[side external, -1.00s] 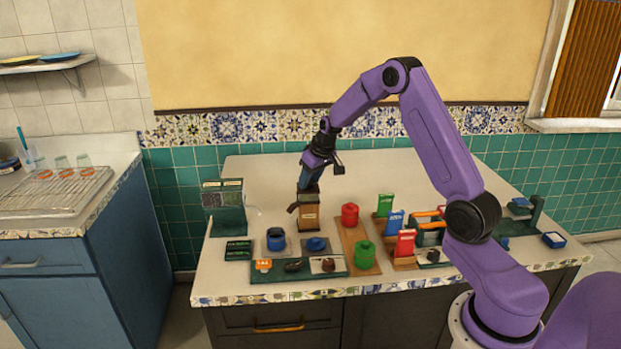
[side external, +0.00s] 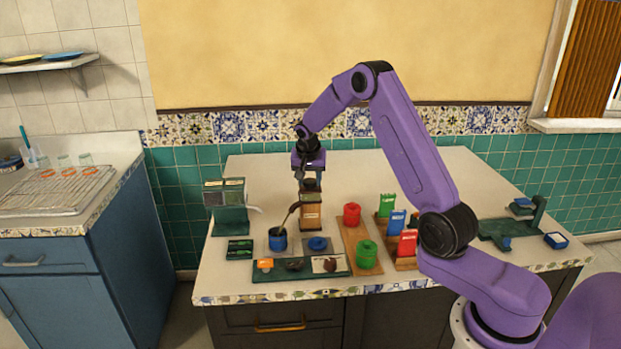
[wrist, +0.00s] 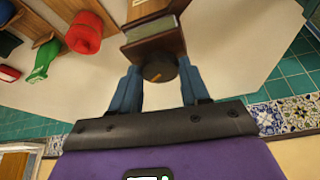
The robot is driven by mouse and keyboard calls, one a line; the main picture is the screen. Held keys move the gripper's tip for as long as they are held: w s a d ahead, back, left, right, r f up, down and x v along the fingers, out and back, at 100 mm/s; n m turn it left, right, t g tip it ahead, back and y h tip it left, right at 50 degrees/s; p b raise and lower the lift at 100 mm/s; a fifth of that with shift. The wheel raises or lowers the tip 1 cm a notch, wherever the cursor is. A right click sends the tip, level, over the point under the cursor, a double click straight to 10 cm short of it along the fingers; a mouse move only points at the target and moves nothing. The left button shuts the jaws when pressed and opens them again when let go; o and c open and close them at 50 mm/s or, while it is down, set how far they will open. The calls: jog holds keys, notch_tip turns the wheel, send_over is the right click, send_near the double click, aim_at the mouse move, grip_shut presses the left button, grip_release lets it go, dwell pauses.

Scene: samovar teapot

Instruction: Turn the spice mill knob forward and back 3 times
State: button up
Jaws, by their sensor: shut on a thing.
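The spice mill (side external: 311,216) is a brown wooden box with a pale label, standing on the worktop left of centre in the side view. Its upper body also shows in the wrist view (wrist: 154,34). Its dark round knob (wrist: 160,68) sits on top, between my blue fingers in the wrist view. My gripper (side external: 311,180) is above the mill, pointing down, and is shut on the knob. The knob is mostly hidden by the fingers in the side view. A thin brown piece (side external: 290,214) slants from the mill's left side towards a blue cup.
The blue cup (side external: 277,240) stands front-left of the mill. A green dispenser (side external: 228,206) is to the left. Red (side external: 352,214) and green (side external: 367,254) spools stand on a wooden board to the right. A green tray (side external: 300,268) lies in front. The worktop behind the mill is clear.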

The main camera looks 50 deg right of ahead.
jog(key=m+g, duration=0.1)
jog(key=m, duration=0.2)
jog(key=m+g, duration=0.1)
jog(key=m, duration=0.1)
jog(key=shift+w+a+m+h, duration=0.1)
jog(key=shift+w+m+h, duration=0.1)
jog(key=shift+m+h, duration=0.2)
dwell(0.4)
jog(key=o, duration=1.1)
jog(key=shift+c, duration=0.2)
jog(key=shift+r, duration=0.1)
jog(key=w+v, duration=0.1)
jog(key=v, duration=1.6)
jog(key=shift+s, duration=0.3)
jog(key=shift+r, duration=0.15)
